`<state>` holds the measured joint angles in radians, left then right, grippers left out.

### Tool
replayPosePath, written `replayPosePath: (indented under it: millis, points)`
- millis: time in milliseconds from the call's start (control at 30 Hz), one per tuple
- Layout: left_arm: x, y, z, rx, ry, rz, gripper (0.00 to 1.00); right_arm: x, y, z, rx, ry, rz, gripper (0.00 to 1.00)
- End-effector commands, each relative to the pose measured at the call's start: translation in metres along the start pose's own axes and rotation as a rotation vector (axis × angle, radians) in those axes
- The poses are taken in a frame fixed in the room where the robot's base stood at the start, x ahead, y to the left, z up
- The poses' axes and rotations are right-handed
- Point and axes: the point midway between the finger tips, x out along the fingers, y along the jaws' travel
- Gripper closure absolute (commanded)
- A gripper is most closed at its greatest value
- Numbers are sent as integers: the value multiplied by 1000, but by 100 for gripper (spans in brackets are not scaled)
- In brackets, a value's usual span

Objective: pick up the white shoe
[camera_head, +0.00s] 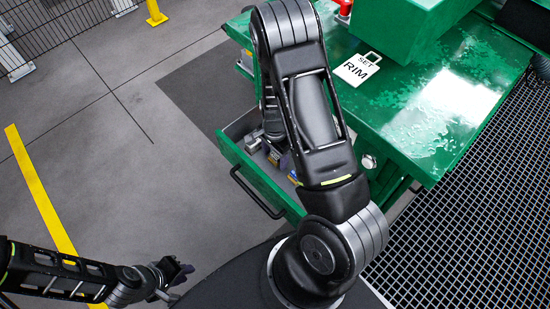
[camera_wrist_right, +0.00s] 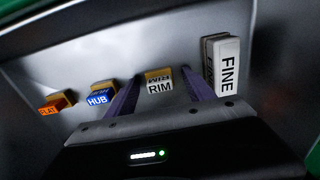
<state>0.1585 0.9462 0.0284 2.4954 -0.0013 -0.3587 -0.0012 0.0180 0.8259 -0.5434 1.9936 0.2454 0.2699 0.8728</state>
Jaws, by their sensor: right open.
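In the right wrist view, a small block with a white face lettered RIM (camera_wrist_right: 159,86) and a tan top sits in the drawer. My right gripper (camera_wrist_right: 161,74) is open, with one purple finger on each side of this block. I cannot tell whether the fingers touch it. A taller white block lettered FINE (camera_wrist_right: 226,68) stands just right of the right finger. In the head view my right arm hides most of the drawer's inside. My left gripper (camera_head: 175,275) is low on the left, away from the drawer, and its jaws are too small to read.
The open green drawer (camera_head: 247,172) has a dark handle. A blue HUB block (camera_wrist_right: 98,98) and an orange block (camera_wrist_right: 52,109) sit left in it.

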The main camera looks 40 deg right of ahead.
Motion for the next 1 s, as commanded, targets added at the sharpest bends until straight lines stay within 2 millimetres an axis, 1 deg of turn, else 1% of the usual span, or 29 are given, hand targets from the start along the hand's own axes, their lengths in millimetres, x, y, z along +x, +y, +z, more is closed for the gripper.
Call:
replayPosePath:
  millis: [167,900,933,1000]
  points:
    - [0,0,0,0,0,0,77,0,0,0,0,0,0,38]
    - [0,0,0,0,0,0,77,0,0,0,0,0,0,98]
    - [0,0,0,0,0,0,77,0,0,0,0,0,0,100]
    - [0,0,0,0,0,0,77,0,0,0,0,0,0,100]
